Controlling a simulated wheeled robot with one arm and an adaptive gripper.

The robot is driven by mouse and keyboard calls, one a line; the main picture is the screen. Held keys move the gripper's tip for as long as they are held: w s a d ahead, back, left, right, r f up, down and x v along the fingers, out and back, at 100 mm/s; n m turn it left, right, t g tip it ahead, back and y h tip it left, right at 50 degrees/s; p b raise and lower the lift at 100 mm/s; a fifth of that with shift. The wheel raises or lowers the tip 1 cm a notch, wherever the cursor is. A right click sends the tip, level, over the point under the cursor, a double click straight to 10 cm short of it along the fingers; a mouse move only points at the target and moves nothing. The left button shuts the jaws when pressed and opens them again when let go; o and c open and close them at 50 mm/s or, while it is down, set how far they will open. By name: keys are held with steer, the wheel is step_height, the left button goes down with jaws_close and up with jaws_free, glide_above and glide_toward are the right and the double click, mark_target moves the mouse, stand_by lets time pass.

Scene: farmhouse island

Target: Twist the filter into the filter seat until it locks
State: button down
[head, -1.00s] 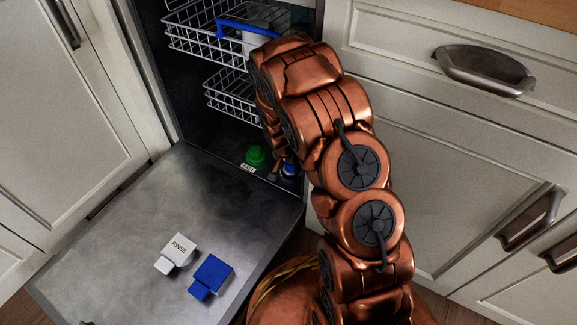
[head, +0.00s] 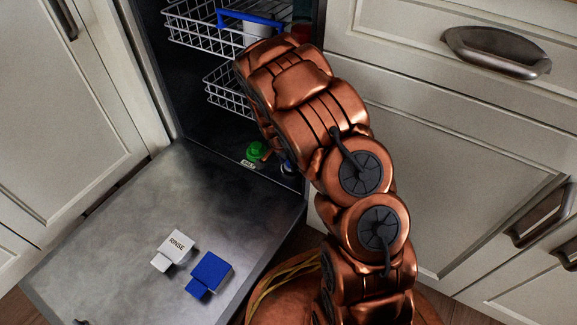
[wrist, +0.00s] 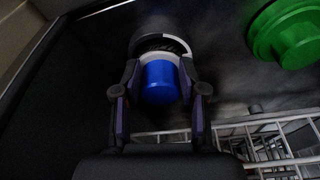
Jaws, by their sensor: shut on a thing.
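The blue filter (wrist: 160,82) is between the two fingers of my gripper (wrist: 160,72) in the wrist view. My gripper is shut on its sides. The filter seat (wrist: 159,42) shows as a pale ring with a dark inside, just beyond the filter on the dark floor of the dishwasher. The filter overlaps the ring's near part, so I cannot tell how deep it sits or whether it is locked. In the head view my arm hides most of the gripper, and only a small bit of blue (head: 287,167) shows beside it.
A green cap (wrist: 290,35) stands close to the right of the seat. A wire rack (wrist: 275,135) is near my gripper. The open door (head: 110,245) holds a white box marked RINSE (head: 176,247) and a blue box (head: 211,271). Cabinet fronts (head: 440,150) stand at the right.

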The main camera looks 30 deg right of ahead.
steer(key=shift+w+d, duration=0.1)
steer(key=shift+d, duration=0.1)
steer(key=c, duration=1)
jaws_free()
steer(key=o, duration=0.4)
steer(key=shift+a, duration=0.1)
steer(key=shift+r, duration=0.1)
